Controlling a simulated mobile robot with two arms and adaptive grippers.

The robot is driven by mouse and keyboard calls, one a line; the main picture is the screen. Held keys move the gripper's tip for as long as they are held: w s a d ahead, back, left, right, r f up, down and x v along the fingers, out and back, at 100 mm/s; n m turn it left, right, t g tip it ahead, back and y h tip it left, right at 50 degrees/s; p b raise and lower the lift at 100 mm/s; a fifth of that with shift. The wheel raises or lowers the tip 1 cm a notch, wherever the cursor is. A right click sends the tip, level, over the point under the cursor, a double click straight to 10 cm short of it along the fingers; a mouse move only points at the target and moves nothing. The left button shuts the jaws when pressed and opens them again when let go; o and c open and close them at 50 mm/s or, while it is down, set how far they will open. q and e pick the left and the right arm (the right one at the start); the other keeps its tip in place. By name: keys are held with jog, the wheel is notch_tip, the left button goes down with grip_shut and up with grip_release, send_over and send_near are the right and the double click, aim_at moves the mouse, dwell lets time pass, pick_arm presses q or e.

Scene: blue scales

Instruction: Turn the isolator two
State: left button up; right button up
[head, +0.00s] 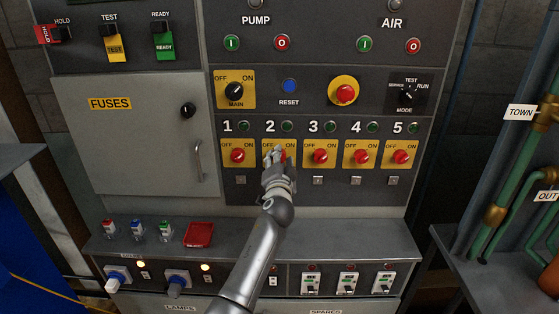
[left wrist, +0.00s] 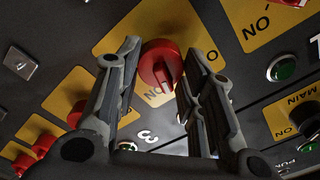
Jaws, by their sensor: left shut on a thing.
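The isolator two (head: 283,156) is a red knob on a yellow OFF/ON plate below the white number 2. In the head view my left gripper (head: 276,158) is at this knob and covers much of it and its plate. In the left wrist view the red knob (left wrist: 160,64) sits between the two fingers of my left gripper (left wrist: 158,75), which is shut on it. I cannot tell clearly which way the knob points. My right gripper is not in view.
Matching red knobs stand close on both sides: isolator one (head: 237,156) at the left and isolator three (head: 319,156) at the right. A grey ledge (head: 340,247) juts out below, with a red tray (head: 199,235) on its left part. The fuses door (head: 140,150) is shut.

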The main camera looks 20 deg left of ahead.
pick_arm(q)
jog(key=m+p, duration=0.1)
jog(key=m, duration=0.4)
jog(key=shift+m, duration=0.3)
dwell(0.4)
jog(key=o, duration=1)
jog(key=shift+w, duration=0.1)
jog(key=shift+f, duration=0.1)
jog(key=v, duration=1.2)
